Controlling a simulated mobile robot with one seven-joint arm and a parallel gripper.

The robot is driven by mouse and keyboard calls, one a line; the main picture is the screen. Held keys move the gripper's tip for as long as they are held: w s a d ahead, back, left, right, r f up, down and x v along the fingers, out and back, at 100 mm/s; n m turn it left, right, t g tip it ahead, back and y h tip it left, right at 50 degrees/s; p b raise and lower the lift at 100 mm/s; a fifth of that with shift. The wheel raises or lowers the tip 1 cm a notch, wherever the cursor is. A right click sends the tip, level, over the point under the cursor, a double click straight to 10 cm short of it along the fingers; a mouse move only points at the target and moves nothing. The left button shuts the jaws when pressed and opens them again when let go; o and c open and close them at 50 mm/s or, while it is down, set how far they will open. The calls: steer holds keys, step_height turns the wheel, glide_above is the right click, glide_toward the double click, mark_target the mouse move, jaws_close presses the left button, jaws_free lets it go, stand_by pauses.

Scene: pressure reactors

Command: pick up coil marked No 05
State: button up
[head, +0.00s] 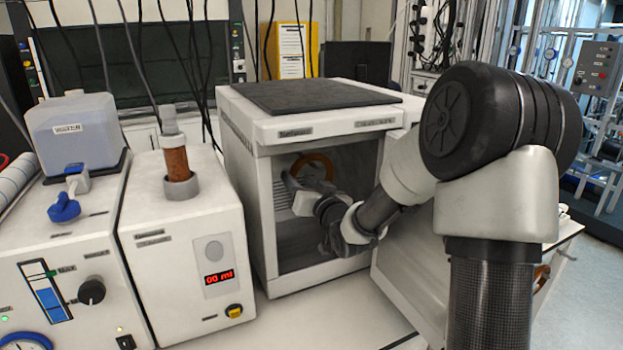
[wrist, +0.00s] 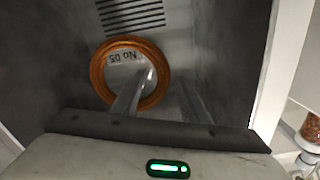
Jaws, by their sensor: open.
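The coil marked No 05 (wrist: 97,72) is an orange-brown ring inside the open chamber of a white cabinet. Its label reads upside down in the wrist view. In the head view the coil (head: 325,160) shows near the chamber's back, partly hidden by my gripper (head: 303,178). My gripper (wrist: 166,80) is inside the chamber, open. In the wrist view one finger overlaps the ring's opening and its lower rim, and the other lies just right of the ring. I cannot tell whether either finger touches the coil.
The cabinet (head: 262,130) has side walls and a top close around my arm, and its door (head: 405,270) stands open at the right. Left of it stands a white unit (head: 180,240) with a red display. A water tank (head: 72,130) sits further left. Black cables hang behind.

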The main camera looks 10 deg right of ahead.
steer(key=w+a, duration=0.1)
steer(key=w, duration=0.5)
steer(key=shift+w+a, duration=0.35)
steer(key=shift+a, duration=0.05)
steer(key=shift+s, duration=0.1)
jaws_close()
